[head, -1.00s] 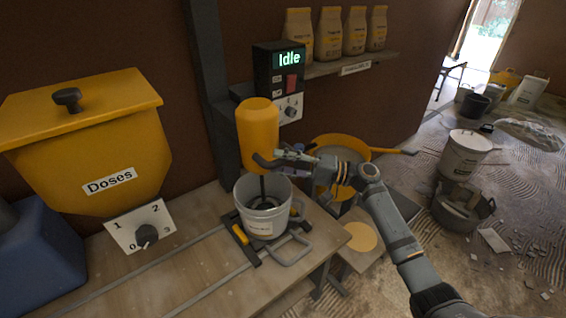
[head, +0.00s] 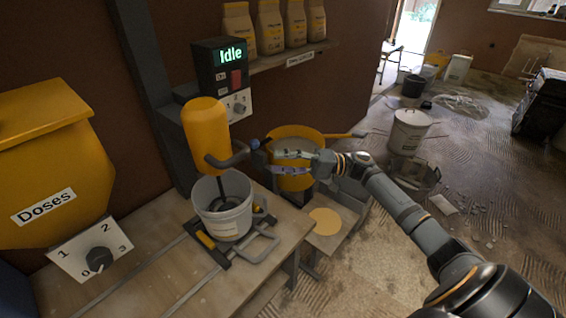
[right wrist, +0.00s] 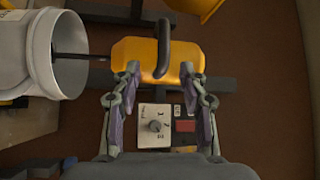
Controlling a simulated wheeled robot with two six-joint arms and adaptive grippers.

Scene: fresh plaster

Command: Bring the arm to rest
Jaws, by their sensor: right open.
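My right arm reaches in from the lower right of the head view. Its right gripper (head: 274,160) is open and empty, just right of the dark handle (head: 232,156) of the yellow mixer (head: 205,132). In the right wrist view the two fingers (right wrist: 159,75) stand apart, with the mixer's handle (right wrist: 163,48) showing between and beyond their tips; nothing is held. The mixer's shaft goes down into a white bucket (head: 224,212) on the bench. My left gripper is not in view.
A control box (head: 222,75) reading "Idle" stands behind the mixer. A yellow tub (head: 297,138) is behind my gripper. A yellow "Doses" hopper (head: 50,160) with a dial (head: 98,260) stands at left. A white bucket (head: 408,132) stands on the floor, which is fairly open at right.

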